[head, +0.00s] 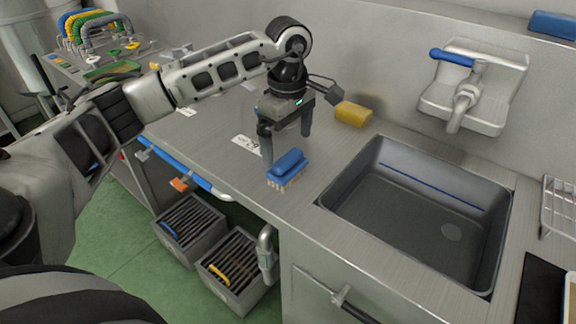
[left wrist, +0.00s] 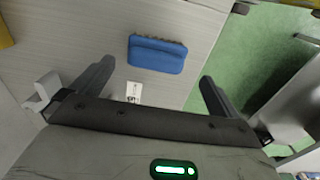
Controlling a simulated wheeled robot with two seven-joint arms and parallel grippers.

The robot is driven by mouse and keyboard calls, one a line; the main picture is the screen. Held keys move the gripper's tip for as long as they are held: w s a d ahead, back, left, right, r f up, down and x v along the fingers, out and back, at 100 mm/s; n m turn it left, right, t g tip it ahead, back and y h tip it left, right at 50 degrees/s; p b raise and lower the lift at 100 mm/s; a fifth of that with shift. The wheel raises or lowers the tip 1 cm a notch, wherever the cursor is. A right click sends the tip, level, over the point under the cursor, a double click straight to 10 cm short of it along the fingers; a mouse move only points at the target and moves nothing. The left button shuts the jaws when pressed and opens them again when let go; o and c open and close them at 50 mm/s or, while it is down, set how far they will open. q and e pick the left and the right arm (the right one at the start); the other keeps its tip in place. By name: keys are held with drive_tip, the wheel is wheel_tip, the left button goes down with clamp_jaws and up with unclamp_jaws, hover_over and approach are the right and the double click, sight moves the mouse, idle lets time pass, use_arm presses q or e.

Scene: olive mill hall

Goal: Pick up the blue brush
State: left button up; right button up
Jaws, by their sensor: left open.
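The blue brush (head: 288,168) lies on the steel counter, left of the sink, with its pale bristles facing down and toward the front. My left gripper (head: 286,146) is open and empty above the counter, just behind the brush in the head view. In the left wrist view the brush (left wrist: 157,54) lies beyond the two fingertips (left wrist: 156,72), roughly centred between them and not touching either. My right gripper is not in view.
A yellow sponge (head: 353,114) lies behind the brush near the wall. The sink basin (head: 420,215) is to the right, under a tap (head: 464,101). A white label (head: 246,145) lies left of the brush. The counter's front edge is close to the brush.

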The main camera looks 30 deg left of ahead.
sight(288, 156)
use_arm(q)
drive_tip(key=shift+w+a+f+p, duration=0.15)
drive_tip(key=shift+f+p, duration=0.2)
drive_tip(key=shift+f, duration=1.45)
drive_tip(key=shift+w+a+f+p, duration=0.1)
drive_tip(key=shift+f+p, duration=0.2)
drive_tip(key=shift+f, duration=1.45)
drive_tip(key=c, duration=0.8)
